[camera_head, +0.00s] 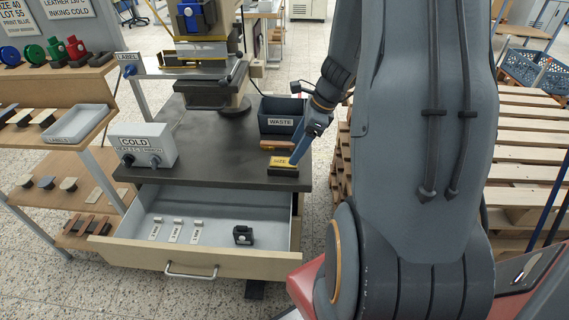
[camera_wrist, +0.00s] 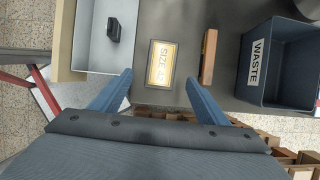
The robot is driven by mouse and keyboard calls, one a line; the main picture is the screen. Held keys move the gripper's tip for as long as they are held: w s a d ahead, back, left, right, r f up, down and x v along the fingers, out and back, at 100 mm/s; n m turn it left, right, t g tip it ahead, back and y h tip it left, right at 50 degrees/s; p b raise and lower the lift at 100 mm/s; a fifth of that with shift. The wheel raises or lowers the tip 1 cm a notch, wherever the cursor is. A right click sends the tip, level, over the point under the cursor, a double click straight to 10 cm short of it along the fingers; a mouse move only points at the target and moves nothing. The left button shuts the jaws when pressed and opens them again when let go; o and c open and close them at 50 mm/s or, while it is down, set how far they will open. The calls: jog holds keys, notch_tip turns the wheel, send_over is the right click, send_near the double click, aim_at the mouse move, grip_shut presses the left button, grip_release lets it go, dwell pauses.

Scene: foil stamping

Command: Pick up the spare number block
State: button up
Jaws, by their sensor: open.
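A dark block (camera_head: 243,235) sits at the right end of the open drawer; it also shows in the wrist view (camera_wrist: 114,28) at upper left. Several small pale pieces (camera_head: 197,222) with white labels lie left of it. I cannot tell which of these is the spare number block. A yellow-topped block marked SIZE 42 (camera_wrist: 161,64) lies on the dark tabletop and shows in the head view (camera_head: 284,162). My gripper (camera_wrist: 158,82) is open and empty; its fingers point at the SIZE block, one to either side. In the head view my gripper (camera_head: 298,155) is beside that block.
A wooden-coloured bar (camera_wrist: 208,57) lies right of the SIZE block, followed by the dark WASTE bin (camera_wrist: 283,62). The open drawer (camera_head: 200,262) juts out below the tabletop. A COLD control box (camera_head: 147,145) stands at left. Wooden pallets (camera_head: 525,150) are stacked at right.

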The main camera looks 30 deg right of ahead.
aim_at(286, 162)
jog(key=shift+w+p+x, duration=0.15)
jog(key=shift+x, duration=1.75)
jog(key=shift+w+p+x, duration=0.1)
jog(key=shift+p+x, duration=0.05)
jog(key=shift+x, duration=1.75)
jog(key=shift+a+r, duration=0.1)
grip_shut()
